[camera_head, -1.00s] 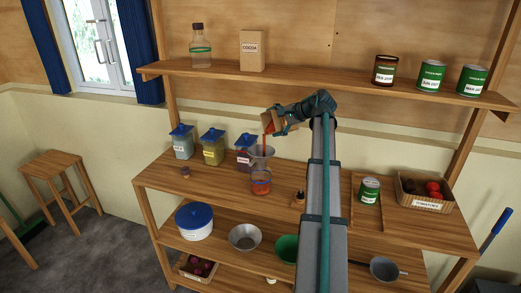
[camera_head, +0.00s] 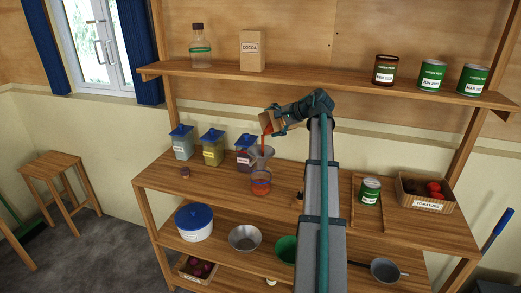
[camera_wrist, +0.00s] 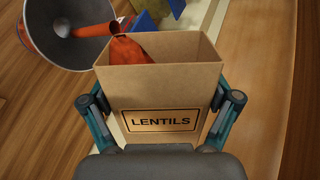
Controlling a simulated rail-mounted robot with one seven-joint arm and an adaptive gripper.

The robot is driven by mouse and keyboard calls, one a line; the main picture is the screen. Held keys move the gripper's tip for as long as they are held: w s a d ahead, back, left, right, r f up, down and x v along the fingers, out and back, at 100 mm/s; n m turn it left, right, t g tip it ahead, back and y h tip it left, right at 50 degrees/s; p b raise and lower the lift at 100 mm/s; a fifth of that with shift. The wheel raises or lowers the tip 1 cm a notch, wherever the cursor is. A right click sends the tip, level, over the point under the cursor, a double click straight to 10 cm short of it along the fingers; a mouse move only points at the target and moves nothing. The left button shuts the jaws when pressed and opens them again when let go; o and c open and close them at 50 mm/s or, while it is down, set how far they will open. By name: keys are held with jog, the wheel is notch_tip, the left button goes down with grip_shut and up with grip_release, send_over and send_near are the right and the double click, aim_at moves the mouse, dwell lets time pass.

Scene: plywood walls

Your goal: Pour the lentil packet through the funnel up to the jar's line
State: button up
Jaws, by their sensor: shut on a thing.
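My gripper (camera_head: 284,121) is shut on the brown lentil packet (camera_wrist: 160,84), labelled LENTILS. It holds the packet tilted above the funnel. Orange-red lentils (camera_wrist: 131,49) show inside near the packet's mouth. A red stream (camera_head: 265,143) falls from the mouth into the grey funnel (camera_head: 268,154), which also shows at upper left in the wrist view (camera_wrist: 88,30). The funnel sits on the clear jar (camera_head: 261,174) on the shelf top. Red lentils fill the jar's lower part; a bluish ring shows around it. Whether they reach the line is too small to tell.
Blue-lidded jars (camera_head: 213,147) stand behind and left of the funnel. A small brown stopper (camera_head: 185,172) lies at left. A green can (camera_head: 369,190) and a tomato crate (camera_head: 424,192) stand right of my arm. The upper shelf (camera_head: 330,79) runs behind.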

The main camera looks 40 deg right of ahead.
jog(key=shift+a+r, duration=0.1)
jog(key=shift+a, duration=0.15)
dwell(0.3)
jog(key=shift+s+a+r+n+h+b, duration=0.1)
jog(key=shift+a+r+n+h+b, duration=0.35)
jog(key=shift+n+h+b, duration=0.45)
dwell(2.9)
jog(key=p, duration=0.1)
jog(key=d+m+y+p, duration=0.1)
jog(key=d+m, duration=0.1)
jog(key=shift+w+f+y+p, duration=0.25)
jog(key=shift+w+y+p, duration=0.05)
jog(key=shift+y+p, duration=0.1)
jog(key=shift+s+f, duration=0.1)
jog(key=shift+f, duration=0.3)
jog(key=shift+r, duration=0.1)
